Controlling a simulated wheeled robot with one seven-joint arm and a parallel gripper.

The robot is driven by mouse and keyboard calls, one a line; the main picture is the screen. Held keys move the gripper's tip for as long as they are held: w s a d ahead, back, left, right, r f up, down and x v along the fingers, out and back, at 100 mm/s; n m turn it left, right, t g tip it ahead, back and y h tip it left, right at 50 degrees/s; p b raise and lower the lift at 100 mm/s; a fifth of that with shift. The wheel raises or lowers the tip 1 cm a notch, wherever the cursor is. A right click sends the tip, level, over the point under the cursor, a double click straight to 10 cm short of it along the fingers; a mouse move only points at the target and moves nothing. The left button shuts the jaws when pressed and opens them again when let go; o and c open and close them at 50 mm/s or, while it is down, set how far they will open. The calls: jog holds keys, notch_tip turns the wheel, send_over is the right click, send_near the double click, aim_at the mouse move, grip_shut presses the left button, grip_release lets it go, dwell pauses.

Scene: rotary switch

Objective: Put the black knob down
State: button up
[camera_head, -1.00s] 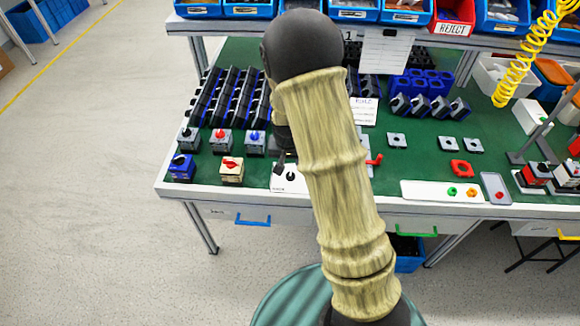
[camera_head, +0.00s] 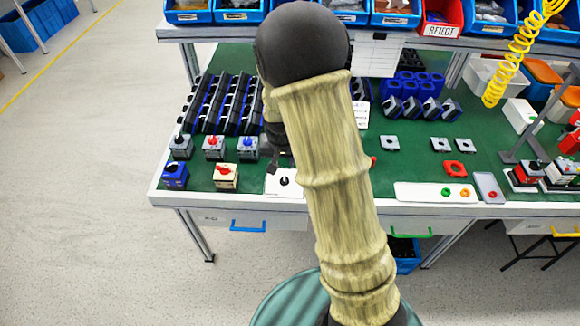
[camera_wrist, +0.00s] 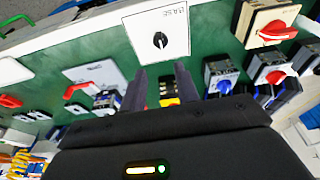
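The black knob (camera_wrist: 160,40) stands on a white plate marked BASE (camera_wrist: 138,27) in the wrist view. In the head view the black knob (camera_head: 284,181) shows on the white plate (camera_head: 272,188) near the table's front edge. My gripper (camera_wrist: 160,68) is open, its two dark fingers apart, with the knob beyond the tips and clear of them. A yellow and red part (camera_wrist: 168,88) shows between the fingers, further down; I cannot see it held. In the head view my gripper (camera_head: 278,160) is just behind the plate and partly hidden by my arm.
Switches with red (camera_head: 213,141) and blue (camera_head: 247,142) knobs stand to the left of the plate. A cream box with a red knob (camera_head: 225,176) is close by. A white tray (camera_head: 420,192) lies to the right. Bins line the shelf behind.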

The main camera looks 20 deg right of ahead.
jog(key=s+r+n, duration=0.1)
jog(key=s+r, duration=0.2)
jog(key=s, duration=0.3)
jog(key=s+r+n, duration=0.1)
jog(key=s+r, duration=0.1)
jog(key=s, duration=0.3)
jog(key=s+d+r+n, duration=0.1)
jog(key=s+r, duration=0.2)
jog(key=s, duration=0.3)
jog(key=shift+s+r+n+y, duration=0.3)
jog(key=shift+y, duration=0.1)
jog(key=shift+w, duration=0.1)
